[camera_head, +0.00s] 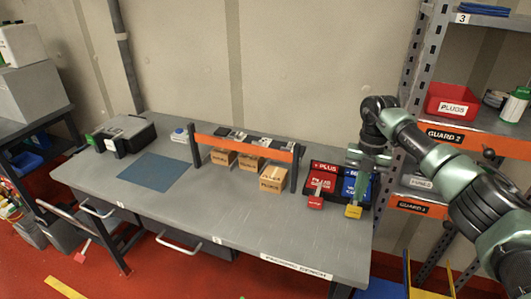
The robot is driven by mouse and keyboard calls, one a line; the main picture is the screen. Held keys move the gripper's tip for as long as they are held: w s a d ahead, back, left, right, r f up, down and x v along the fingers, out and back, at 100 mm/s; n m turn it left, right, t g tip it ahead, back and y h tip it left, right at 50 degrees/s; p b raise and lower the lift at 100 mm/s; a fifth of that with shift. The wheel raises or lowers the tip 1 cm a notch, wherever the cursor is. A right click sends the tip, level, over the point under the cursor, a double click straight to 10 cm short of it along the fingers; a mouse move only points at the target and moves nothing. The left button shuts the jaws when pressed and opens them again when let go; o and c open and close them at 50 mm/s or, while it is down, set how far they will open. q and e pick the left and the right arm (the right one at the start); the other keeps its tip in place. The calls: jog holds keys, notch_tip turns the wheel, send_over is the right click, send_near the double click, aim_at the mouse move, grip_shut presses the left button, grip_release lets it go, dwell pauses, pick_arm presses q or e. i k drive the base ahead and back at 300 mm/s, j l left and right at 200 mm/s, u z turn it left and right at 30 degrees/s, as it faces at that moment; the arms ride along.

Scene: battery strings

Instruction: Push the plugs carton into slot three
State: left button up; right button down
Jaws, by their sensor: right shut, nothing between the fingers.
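The plugs carton (272,180), a brown box with a "PLUGS" label on its front, stands upright on the grey bench. It is at the right end of a row of three cartons under an orange-barred rack (243,141) and sticks out further toward the front than the other two. The slot behind it is mostly hidden by the carton and the bar. My right gripper (358,190) points down over the red and blue holders, right of the carton and well apart from it. It is shut and empty. My left gripper is not in view.
Two more cartons (222,158) (247,164) sit left of the plugs carton. A red holder (322,180) and a blue holder (349,184) stand right of the rack. A blue mat (158,172) lies left. The bench front is clear. Shelving with a red "PLUGS" bin (452,101) stands right.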

aim_at(273, 179)
jog(key=i+j, duration=0.25)
jog(key=i, duration=0.2)
jog(key=i+j, duration=0.2)
jog(key=i, duration=0.2)
jog(key=i+j, duration=0.25)
jog(key=i, duration=0.2)
